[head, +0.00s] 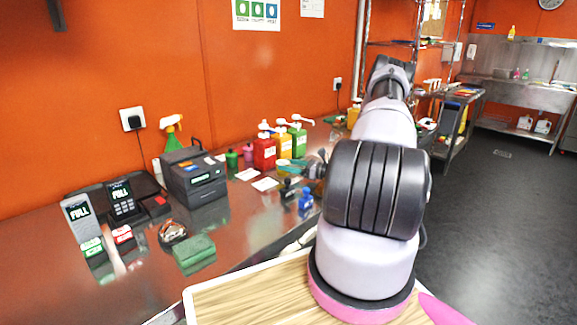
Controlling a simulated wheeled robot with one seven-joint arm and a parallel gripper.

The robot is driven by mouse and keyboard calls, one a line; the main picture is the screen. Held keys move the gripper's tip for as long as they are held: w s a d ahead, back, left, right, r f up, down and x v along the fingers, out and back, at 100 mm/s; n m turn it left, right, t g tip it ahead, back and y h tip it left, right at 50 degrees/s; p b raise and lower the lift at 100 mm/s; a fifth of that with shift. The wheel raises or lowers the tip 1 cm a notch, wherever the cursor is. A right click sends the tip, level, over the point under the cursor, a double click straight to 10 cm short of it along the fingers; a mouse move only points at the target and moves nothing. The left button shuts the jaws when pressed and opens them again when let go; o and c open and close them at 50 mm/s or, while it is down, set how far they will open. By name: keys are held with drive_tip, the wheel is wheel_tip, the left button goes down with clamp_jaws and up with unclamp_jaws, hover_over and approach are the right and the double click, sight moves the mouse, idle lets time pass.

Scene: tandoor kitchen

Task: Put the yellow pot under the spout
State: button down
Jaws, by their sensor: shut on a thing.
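A yellow pump dispenser (284,144) stands on the steel counter, between a red one (264,150) and a green one (299,140). Each has a pale pump spout on top. Another yellow object (354,114) stands farther back, partly hidden by my arm. My arm rises in front of the counter and bends at the top.
The steel counter (130,285) runs along the orange wall. A sink bench (520,92) is at the back. The dark floor at right is clear.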

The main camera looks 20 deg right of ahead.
unclamp_jaws()
